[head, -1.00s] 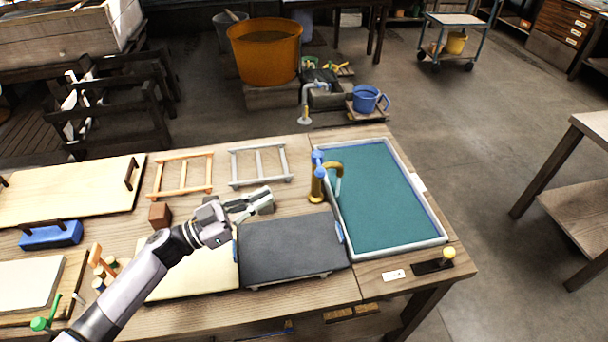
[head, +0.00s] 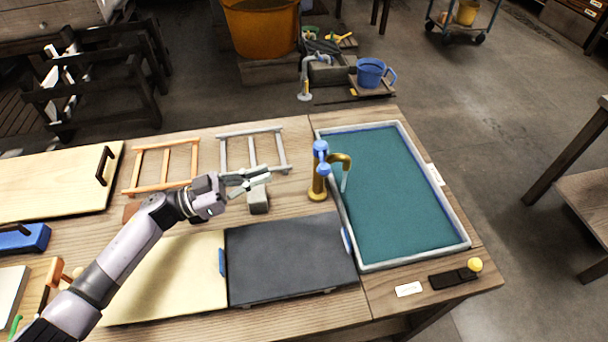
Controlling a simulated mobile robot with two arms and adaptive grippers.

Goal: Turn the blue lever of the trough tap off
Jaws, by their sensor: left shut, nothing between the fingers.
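The trough tap (head: 318,180) is a brass post with a curved spout reaching right over the trough. Its blue lever (head: 321,156) sits on top of the post. A thin pale stream appears to hang below the spout (head: 345,178). The trough (head: 384,190) is a pale-rimmed basin with teal water or lining. My left gripper (head: 268,173) is shut and empty, left of the tap and apart from it, above a small grey block (head: 258,199). My right gripper is not in view.
A dark slab (head: 290,258) and a cream board (head: 178,275) lie in front of the tap. An orange frame (head: 161,167) and a grey frame (head: 252,150) lie behind my left arm. A yellow knob on a black plate (head: 474,265) sits at the front right.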

